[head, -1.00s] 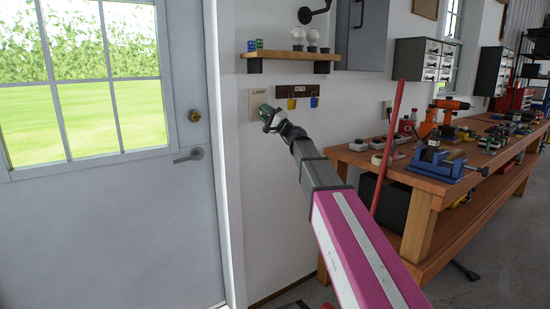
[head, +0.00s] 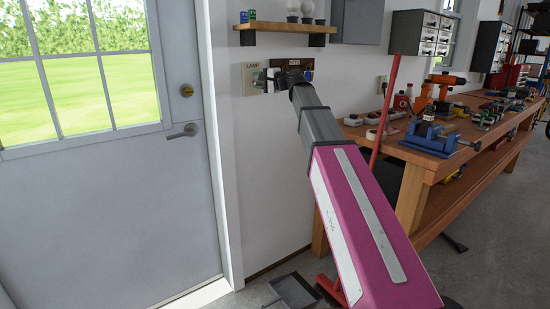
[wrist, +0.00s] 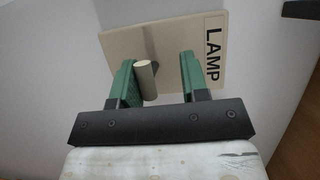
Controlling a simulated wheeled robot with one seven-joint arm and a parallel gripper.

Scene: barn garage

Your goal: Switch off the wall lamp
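The lamp switch plate (head: 250,78) is a beige panel marked LAMP on the white wall, right of the door. In the wrist view the plate (wrist: 213,25) fills the upper middle, and a beige switch lever (wrist: 146,78) sticks out from it. My gripper (wrist: 160,75) is open, with its two green fingers apart and the lever between them, nearer the left finger. I cannot tell whether the left finger touches the lever. In the head view my gripper (head: 268,79) is at the plate, partly hidden by my arm. The wall lamp itself does not show clearly.
A wooden shelf (head: 290,28) with bulbs and small boxes is just above. A key rack (head: 292,64) is right beside the plate, partly behind my arm. A red pole (head: 385,112) leans near the workbench (head: 428,158). The door (head: 95,215) is to the left.

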